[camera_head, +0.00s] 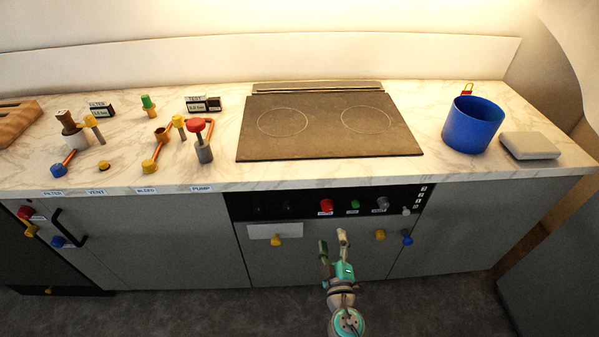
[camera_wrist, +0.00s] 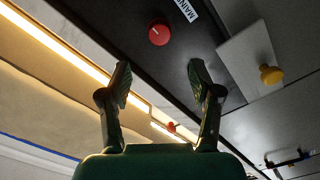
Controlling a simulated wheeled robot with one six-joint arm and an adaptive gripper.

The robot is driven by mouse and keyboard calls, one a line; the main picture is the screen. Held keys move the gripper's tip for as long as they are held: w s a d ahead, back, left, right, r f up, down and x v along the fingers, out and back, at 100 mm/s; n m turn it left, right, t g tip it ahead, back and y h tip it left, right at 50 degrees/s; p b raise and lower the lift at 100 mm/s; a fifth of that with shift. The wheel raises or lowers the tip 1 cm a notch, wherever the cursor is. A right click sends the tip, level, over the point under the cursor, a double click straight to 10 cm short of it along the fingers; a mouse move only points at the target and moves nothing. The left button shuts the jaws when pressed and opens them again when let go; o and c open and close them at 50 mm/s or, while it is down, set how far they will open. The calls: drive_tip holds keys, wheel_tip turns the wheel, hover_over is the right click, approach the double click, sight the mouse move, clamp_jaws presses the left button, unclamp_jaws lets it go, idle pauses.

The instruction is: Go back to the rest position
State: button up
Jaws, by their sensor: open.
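My gripper (camera_head: 333,241) is in the lower middle of the head view, in front of the grey cabinet (camera_head: 170,240), below the black control panel (camera_head: 290,205). Its two fingers are spread and nothing is between them. In the wrist view my gripper (camera_wrist: 160,88) also shows open and empty, with a red knob (camera_wrist: 159,33) beyond the fingertips. The red knob sits on the dark panel beside a white label whose text is partly cut off. Whether a fingertip touches the panel cannot be told.
The panel carries red (camera_head: 326,206), green (camera_head: 354,204) and grey knobs. Yellow knobs (camera_head: 276,240) and a blue valve (camera_head: 407,238) stick out below it. On the counter are a cooktop (camera_head: 330,148), a blue pot (camera_head: 472,126), a grey block (camera_head: 530,146) and several valves. Floor in front is clear.

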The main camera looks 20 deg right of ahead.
drive_tip(key=s+a+f+m+g+y, duration=0.1)
drive_tip(key=s+a+f+y, duration=0.15)
drive_tip(key=s, duration=0.85)
drive_tip(key=s+a+f+m+g+y, duration=0.1)
drive_tip(key=s+a+y, duration=0.15)
drive_tip(key=s, duration=0.85)
drive_tip(key=s+a+r+m, duration=0.2)
drive_tip(key=s+r+m, duration=0.2)
drive_tip(key=s+r, duration=0.9)
drive_tip(key=shift+s+a+m+y, duration=0.25)
drive_tip(key=shift+s+m+y, duration=0.05)
drive_tip(key=shift+s, duration=1.25)
